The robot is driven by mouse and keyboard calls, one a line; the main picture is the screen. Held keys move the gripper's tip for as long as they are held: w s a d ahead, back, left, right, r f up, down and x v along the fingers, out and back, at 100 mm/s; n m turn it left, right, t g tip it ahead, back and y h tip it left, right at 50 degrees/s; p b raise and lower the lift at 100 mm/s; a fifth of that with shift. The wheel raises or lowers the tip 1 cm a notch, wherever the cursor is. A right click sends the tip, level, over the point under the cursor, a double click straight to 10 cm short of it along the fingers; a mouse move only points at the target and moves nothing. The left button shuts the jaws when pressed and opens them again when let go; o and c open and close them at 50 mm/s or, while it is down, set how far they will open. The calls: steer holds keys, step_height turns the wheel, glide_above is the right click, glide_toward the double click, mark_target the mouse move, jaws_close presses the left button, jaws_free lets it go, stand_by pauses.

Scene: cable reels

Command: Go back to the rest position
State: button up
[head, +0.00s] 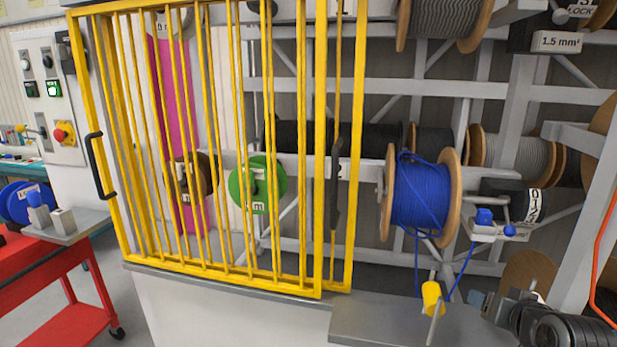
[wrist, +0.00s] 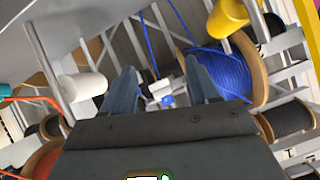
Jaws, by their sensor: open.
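My gripper (head: 478,300) is at the lower right of the head view, with my dark arm behind it. In the wrist view, its two blue-grey fingers (wrist: 162,82) stand apart, with nothing between their tips. The blue cable reel (head: 420,195) hangs on the rack above and left of my gripper. The reel also shows right of the fingers in the wrist view (wrist: 228,72). Blue cable runs down from it to a yellow roller (head: 433,298), left of my gripper. No marker of the rest position shows.
A yellow barred guard (head: 320,150) stands shut-looking at left, with a green reel (head: 258,185) behind it. A grey ledge (head: 385,325) lies below the blue reel. A red cart (head: 60,290) stands at far left. A white rack post (head: 585,240) rises close to my arm.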

steer(key=s+a+f+n+t+b, duration=0.1)
steer(key=s+a+f, duration=0.35)
steer(key=s, duration=0.35)
steer(key=s+a+f+b, duration=0.1)
steer(key=s+a+f, duration=0.35)
steer(key=s, duration=0.35)
steer(key=s+a+f+n+t+b, duration=0.1)
steer(key=s+a+f, duration=0.2)
steer(key=s+a, duration=0.35)
steer(key=s+r+n+b, duration=0.1)
steer(key=s+r, duration=0.2)
steer(key=s, duration=0.5)
steer(key=s+a+r+n+y+b, duration=0.1)
steer(key=s+r, duration=0.1)
steer(key=s, duration=0.6)
steer(key=s+r+n+t+y+b, duration=0.1)
steer(key=s+r, duration=0.2)
steer(key=s, duration=0.5)
steer(key=shift+s+a+r+n, duration=0.2)
steer(key=shift+r+n, duration=0.1)
